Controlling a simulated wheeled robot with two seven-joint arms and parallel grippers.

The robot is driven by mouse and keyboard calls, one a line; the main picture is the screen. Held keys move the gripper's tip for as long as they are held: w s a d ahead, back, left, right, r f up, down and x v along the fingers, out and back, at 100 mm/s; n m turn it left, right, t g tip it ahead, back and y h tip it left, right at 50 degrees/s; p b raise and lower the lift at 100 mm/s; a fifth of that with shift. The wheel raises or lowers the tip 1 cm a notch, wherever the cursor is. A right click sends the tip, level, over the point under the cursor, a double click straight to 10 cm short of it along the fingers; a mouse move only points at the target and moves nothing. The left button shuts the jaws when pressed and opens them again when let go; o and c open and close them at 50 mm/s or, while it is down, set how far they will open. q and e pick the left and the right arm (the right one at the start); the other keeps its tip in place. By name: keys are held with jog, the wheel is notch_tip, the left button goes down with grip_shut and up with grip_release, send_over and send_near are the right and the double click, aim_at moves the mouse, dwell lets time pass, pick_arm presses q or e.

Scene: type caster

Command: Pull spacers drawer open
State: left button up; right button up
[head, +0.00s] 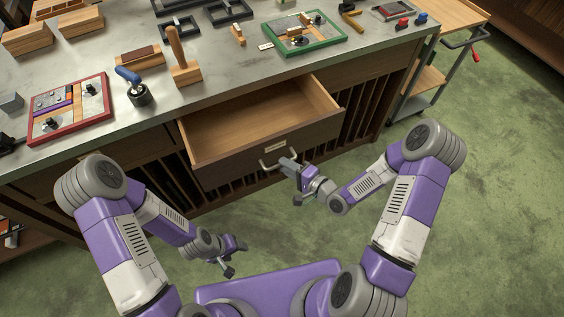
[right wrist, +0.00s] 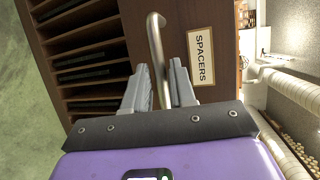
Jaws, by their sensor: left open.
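The spacers drawer (head: 235,152) is pulled well out from the front of the workbench, and its empty wooden inside shows in the head view. Its label reads SPACERS in the right wrist view (right wrist: 201,58). The metal bar handle (head: 268,163) is on the drawer's front. My right gripper (head: 287,165) is at the handle, with the bar (right wrist: 157,50) between its two fingers (right wrist: 160,85); it looks shut on the bar. My left gripper (head: 241,244) is open and empty, low in front of the bench and away from the drawer.
The benchtop (head: 220,93) holds a red-framed board (head: 70,108), a green-framed board (head: 304,33), a blue-handled tool (head: 133,86) and wooden blocks. Slatted racks flank the drawer. A trolley (head: 430,75) stands at the right. The green floor (head: 480,200) is clear.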

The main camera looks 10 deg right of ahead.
jog(key=v, duration=0.5)
jog(key=shift+p, duration=0.35)
jog(key=s+a+f+n+g+h, duration=0.4)
jog(key=s+f+g, duration=0.15)
jog(key=f, duration=0.45)
jog(key=s+a+f+n+g+h+p, duration=0.1)
jog(key=s+f+n+g, duration=0.2)
jog(key=s+g, duration=0.3)
jog(key=s+n, duration=0.1)
jog(key=s, duration=0.2)
jog(key=shift+s+a+f+n+g, duration=0.2)
jog(key=shift+s+f+n+g, duration=0.15)
jog(key=shift+n, duration=0.05)
